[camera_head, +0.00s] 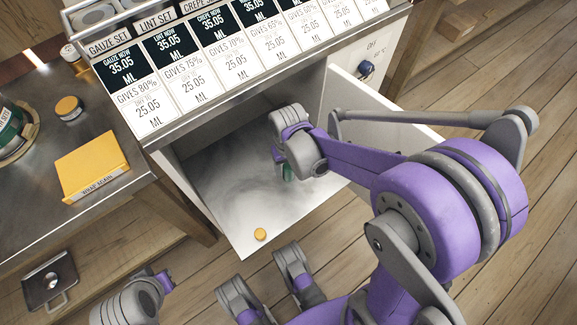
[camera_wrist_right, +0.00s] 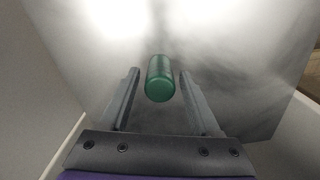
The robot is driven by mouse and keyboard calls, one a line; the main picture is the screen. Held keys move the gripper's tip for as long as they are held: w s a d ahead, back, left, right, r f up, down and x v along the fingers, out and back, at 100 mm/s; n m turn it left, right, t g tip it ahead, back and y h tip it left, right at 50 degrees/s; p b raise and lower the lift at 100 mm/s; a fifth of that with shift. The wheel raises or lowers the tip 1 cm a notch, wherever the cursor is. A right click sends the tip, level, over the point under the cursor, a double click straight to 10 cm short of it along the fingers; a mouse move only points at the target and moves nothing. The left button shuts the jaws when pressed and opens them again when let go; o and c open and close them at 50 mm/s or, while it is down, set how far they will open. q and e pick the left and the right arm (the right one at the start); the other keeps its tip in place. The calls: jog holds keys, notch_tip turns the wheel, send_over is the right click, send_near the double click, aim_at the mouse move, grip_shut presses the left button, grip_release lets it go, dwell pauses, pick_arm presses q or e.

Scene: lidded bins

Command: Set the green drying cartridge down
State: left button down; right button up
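The green drying cartridge (camera_wrist_right: 160,80) is between the two spread fingers of my right gripper (camera_wrist_right: 160,98) in the right wrist view, with a gap on each side. In the head view a small part of the cartridge (camera_head: 287,173) shows below my right gripper (camera_head: 280,158), inside the open bin (camera_head: 225,195). The wrist hides most of it there. I cannot tell whether its lower end touches the bin floor. Part of what looks like my left wrist shows at the lower left of the head view; its fingers cannot be made out.
A small orange-yellow disc (camera_head: 260,234) lies at the bin's near edge. A row of price cards (camera_head: 200,80) lines the counter above the bin. A steel side table (camera_head: 100,135) at left holds a yellow box (camera_head: 91,168) and a small jar (camera_head: 69,107). The bin floor is otherwise mostly clear.

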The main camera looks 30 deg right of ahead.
jog(key=shift+r, duration=0.15)
jog(key=shift+r, duration=0.3)
notch_tip(320, 180, up, 11)
jog(key=p, duration=0.4)
jog(key=s+a+t, duration=0.1)
jog(key=s, duration=0.3)
jog(key=s+a+n+t, duration=0.1)
jog(key=s+t, duration=0.1)
jog(key=s, duration=0.1)
jog(key=s+a+r+n+t, duration=0.1)
jog(key=s+a, duration=0.1)
jog(key=s, duration=0.2)
jog(key=shift+s+t, duration=0.3)
